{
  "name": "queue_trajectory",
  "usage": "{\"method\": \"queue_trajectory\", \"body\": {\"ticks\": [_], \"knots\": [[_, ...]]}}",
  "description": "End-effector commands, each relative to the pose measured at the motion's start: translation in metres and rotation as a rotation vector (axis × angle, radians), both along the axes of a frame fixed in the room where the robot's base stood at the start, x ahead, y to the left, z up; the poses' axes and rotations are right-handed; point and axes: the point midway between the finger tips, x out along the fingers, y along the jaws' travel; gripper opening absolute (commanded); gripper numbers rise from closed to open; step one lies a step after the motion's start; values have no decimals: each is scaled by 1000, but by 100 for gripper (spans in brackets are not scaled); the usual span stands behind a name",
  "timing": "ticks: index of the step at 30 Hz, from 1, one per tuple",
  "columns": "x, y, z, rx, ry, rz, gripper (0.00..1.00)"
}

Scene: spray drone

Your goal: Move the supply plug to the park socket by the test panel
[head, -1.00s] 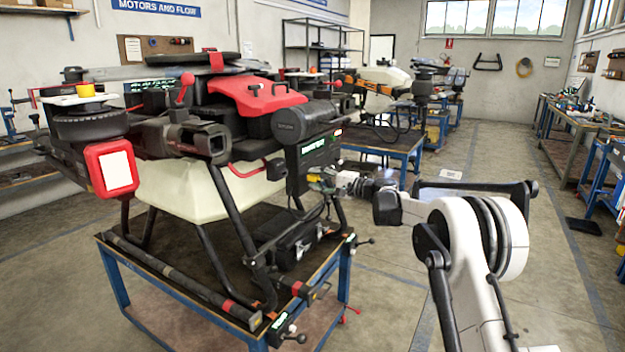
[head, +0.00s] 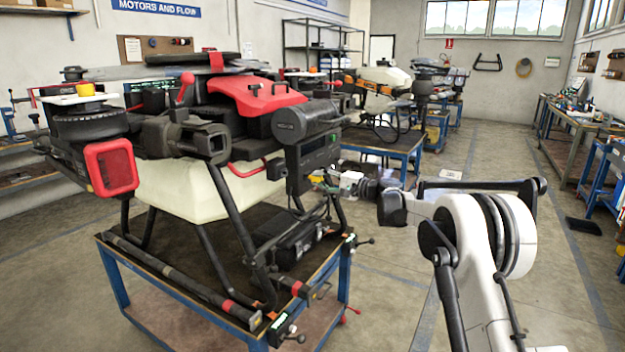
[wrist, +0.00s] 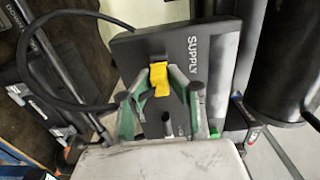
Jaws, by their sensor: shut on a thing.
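The yellow supply plug (wrist: 159,77) is between the green-grey fingers of my gripper (wrist: 160,88) in the wrist view. My gripper is shut on it. A black cable loops out to the left in that view. The dark panel marked SUPPLY (wrist: 196,72) lies right behind the plug; I cannot tell whether the plug is still seated in it or clear of it. In the head view my gripper (head: 324,181) is at the right side of the drone, just below the dark test panel (head: 318,155). I cannot make out the park socket.
The large drone (head: 180,188) stands on a blue-framed cart (head: 110,275). Its slanted landing legs (head: 233,232) and a black case (head: 298,242) are close to my gripper. A second bench (head: 392,150) stands behind. The floor to the right is open.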

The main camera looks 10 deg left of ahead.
Motion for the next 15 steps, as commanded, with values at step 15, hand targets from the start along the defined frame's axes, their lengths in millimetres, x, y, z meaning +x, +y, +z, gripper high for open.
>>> {"method": "queue_trajectory", "body": {"ticks": [15], "knots": [[-7, -16, 0, 0, 0, 0, 0]]}}
